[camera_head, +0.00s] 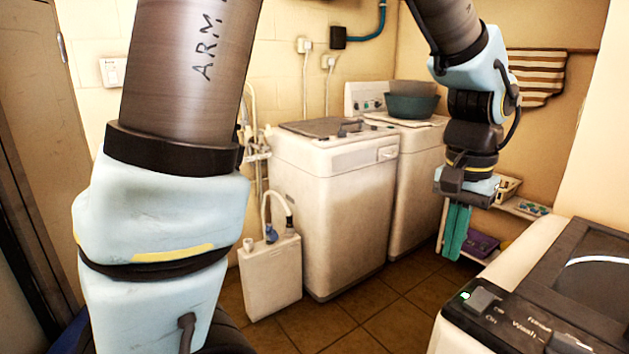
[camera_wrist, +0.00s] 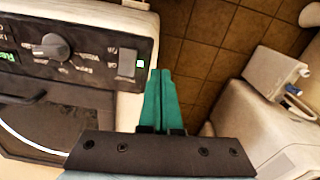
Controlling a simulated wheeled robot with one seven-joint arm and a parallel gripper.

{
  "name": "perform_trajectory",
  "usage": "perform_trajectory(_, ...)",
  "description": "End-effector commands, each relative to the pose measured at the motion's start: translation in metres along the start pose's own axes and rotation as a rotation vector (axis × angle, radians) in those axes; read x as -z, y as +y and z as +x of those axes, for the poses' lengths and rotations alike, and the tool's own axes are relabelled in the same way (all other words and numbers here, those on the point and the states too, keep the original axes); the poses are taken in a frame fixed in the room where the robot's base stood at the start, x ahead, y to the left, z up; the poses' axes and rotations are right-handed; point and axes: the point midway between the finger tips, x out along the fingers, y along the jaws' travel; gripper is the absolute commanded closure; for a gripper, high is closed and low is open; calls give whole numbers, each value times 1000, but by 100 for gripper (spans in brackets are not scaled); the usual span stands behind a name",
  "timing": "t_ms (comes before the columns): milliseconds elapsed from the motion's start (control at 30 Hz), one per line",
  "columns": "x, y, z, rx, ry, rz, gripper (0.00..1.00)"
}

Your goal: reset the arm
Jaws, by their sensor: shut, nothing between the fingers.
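My gripper (camera_head: 455,231) has teal fingers and points down at the right of the head view. The fingers are closed together with nothing between them. In the wrist view the shut fingers (camera_wrist: 161,100) extend over the gap between the machine with the control panel and the tiled floor. My arm rises from the wrist to the top of the head view, and a large upper link of mine fills the left side.
A dark-topped machine (camera_head: 490,318) with knobs stands close at lower right. Two white washers (camera_head: 340,205) (camera_head: 418,180) stand behind, one bearing a teal basin (camera_head: 411,105). A white canister (camera_head: 270,278) stands on the floor. A low shelf (camera_head: 520,212) is right. Tiled floor (camera_head: 350,325) is clear.

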Motion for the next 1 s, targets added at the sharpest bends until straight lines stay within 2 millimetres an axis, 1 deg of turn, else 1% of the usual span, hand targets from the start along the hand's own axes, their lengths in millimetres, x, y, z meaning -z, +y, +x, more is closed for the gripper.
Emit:
perform_trajectory(33, -6, -31, 5, 2, 5, -66, 100)
perform_trajectory(67, -10, -49, 8, 2, 11, -104, 100)
perform_trajectory(100, -16, -73, 13, 4, 19, -158, 100)
perform_trajectory(133, -23, -90, 16, 5, 26, -198, 100)
perform_trajectory(167, -30, -107, 19, 7, 31, -237, 100)
perform_trajectory(200, -41, -128, 24, 9, 39, -289, 100)
perform_trajectory(267, -59, -158, 29, 14, 53, -368, 100)
perform_trajectory(300, -72, -177, 34, 17, 60, -420, 100)
perform_trajectory(367, -94, -201, 39, 24, 72, -497, 100)
perform_trajectory(400, -109, -215, 43, 28, 80, -545, 100)
perform_trajectory(433, -120, -224, 45, 32, 85, -579, 100)
perform_trajectory(500, -143, -241, 50, 40, 96, -652, 100)
perform_trajectory(600, -168, -257, 55, 50, 108, -726, 100)
perform_trajectory(700, -184, -264, 58, 57, 115, -770, 100)
perform_trajectory(800, -190, -267, 59, 60, 118, -787, 100)
perform_trajectory(1000, -190, -267, 59, 60, 118, -787, 100)
